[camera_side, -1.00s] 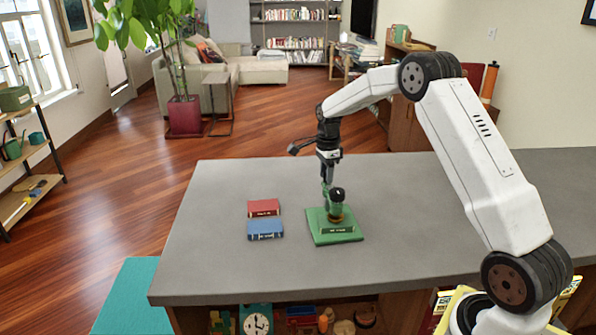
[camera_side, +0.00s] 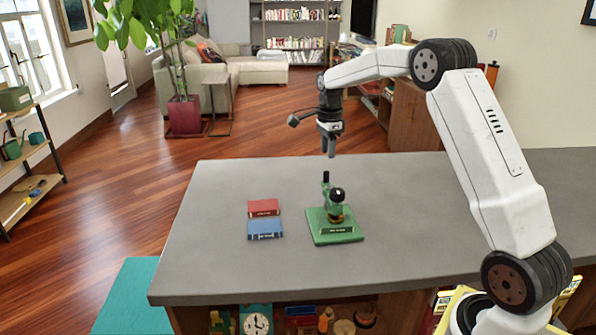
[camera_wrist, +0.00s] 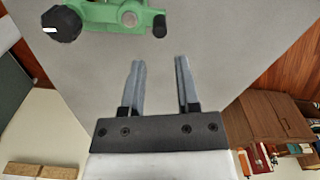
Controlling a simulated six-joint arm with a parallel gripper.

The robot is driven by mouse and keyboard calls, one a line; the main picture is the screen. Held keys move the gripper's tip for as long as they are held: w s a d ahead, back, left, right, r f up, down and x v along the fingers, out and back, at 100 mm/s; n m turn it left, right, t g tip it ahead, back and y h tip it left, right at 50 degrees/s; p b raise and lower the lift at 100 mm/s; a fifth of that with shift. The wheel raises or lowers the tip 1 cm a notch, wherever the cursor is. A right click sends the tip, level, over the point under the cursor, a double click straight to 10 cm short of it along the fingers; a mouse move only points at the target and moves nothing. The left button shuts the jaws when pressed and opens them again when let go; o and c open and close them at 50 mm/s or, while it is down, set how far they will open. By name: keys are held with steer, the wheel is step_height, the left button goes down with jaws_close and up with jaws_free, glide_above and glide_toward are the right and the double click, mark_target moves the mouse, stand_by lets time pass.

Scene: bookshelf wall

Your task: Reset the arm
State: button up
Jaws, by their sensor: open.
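My gripper (camera_side: 329,149) is raised above the grey counter, empty, with its fingers pointing down. In the wrist view my gripper (camera_wrist: 159,66) shows two fingers apart with only bare counter between them. The green object also shows at the top of the wrist view (camera_wrist: 105,15), partly cut off, with a black knob at the left.
A red book (camera_side: 263,207) and a blue book (camera_side: 265,230) lie on the grey counter (camera_side: 215,265) left of the green object. The counter's right side is clear. A wooden cabinet (camera_side: 413,125) stands beyond the counter. Shelves hold items under the counter's front.

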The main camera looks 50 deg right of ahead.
steer(key=s+a+f+n+t, duration=0.1)
steer(key=s+a+f+n, duration=0.1)
steer(key=s+a+n, duration=0.35)
steer(key=s+a+f+n, duration=0.2)
steer(key=a+n, duration=0.5)
steer(key=a, duration=0.2)
steer(key=s+a+f+n, duration=0.2)
steer(key=s+a+n, duration=0.2)
steer(key=s, duration=0.3)
steer(key=s+a+f+n+t, duration=0.1)
steer(key=s+a+f+n, duration=0.1)
steer(key=s+a+n, duration=0.3)
steer(key=shift+s+n+t, duration=0.3)
steer(key=shift+s+n, duration=0.65)
steer(key=shift+s, duration=0.05)
